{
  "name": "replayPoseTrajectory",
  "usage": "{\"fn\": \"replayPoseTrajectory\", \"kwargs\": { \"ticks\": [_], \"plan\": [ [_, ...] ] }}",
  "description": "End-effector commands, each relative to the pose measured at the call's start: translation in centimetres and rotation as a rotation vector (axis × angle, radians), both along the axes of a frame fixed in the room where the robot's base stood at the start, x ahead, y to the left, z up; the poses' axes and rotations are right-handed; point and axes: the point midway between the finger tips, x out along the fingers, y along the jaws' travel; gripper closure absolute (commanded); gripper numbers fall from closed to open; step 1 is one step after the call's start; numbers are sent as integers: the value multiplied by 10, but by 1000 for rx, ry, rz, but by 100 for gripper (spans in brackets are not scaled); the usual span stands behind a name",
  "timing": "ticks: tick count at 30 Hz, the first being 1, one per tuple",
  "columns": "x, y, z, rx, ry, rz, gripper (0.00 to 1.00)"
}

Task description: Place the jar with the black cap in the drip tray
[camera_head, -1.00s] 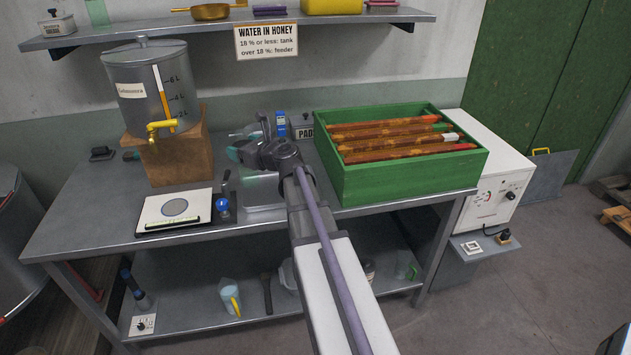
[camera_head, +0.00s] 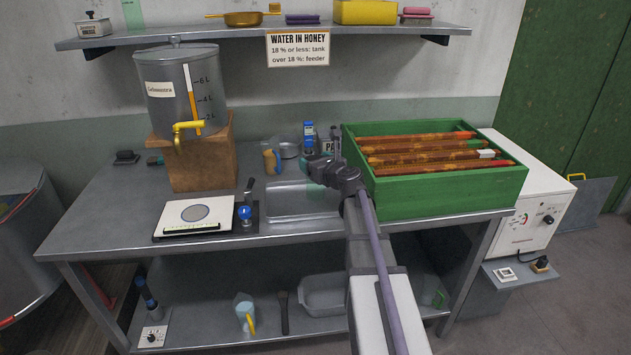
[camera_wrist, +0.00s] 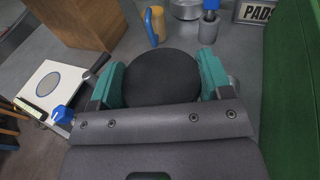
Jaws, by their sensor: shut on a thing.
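The jar shows in the wrist view as a round black cap (camera_wrist: 162,76) seen from above. My gripper (camera_wrist: 160,84) is shut on it, with a teal finger on each side. The jar's body is hidden below the cap. In the head view my gripper (camera_head: 319,175) is over the right end of a shallow metal tray (camera_head: 285,207) on the bench, which looks like the drip tray. I cannot tell the jar's height above it, and the tray does not show in the wrist view.
A green hive box with frames (camera_head: 450,195) stands close right of my gripper. A scale plate (camera_head: 195,217) and a blue-knobbed tool (camera_head: 245,213) are left of the tray. A tank (camera_head: 180,90) sits on a wooden block.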

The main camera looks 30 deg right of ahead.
Motion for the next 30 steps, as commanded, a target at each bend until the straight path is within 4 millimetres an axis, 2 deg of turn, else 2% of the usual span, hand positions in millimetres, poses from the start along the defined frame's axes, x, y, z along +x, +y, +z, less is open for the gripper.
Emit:
{"fn": "replayPoseTrajectory", "kwargs": {
  "ticks": [1, 4, 7, 9, 15, 16, 24, 30],
  "plan": [
    [0, 0, -17, 0, 0, 0, 70],
    [0, 0, -36, 0, 0, 0, 70],
    [0, 0, -33, 0, 0, 0, 70],
    [0, 0, -31, 0, 0, 0, 82],
    [0, 0, -36, 0, 0, 0, 83],
    [0, 0, -35, 0, 0, 0, 27],
    [0, 0, -34, 0, 0, 0, 3],
    [0, 0, -34, 0, 0, 0, 3]
  ]
}}
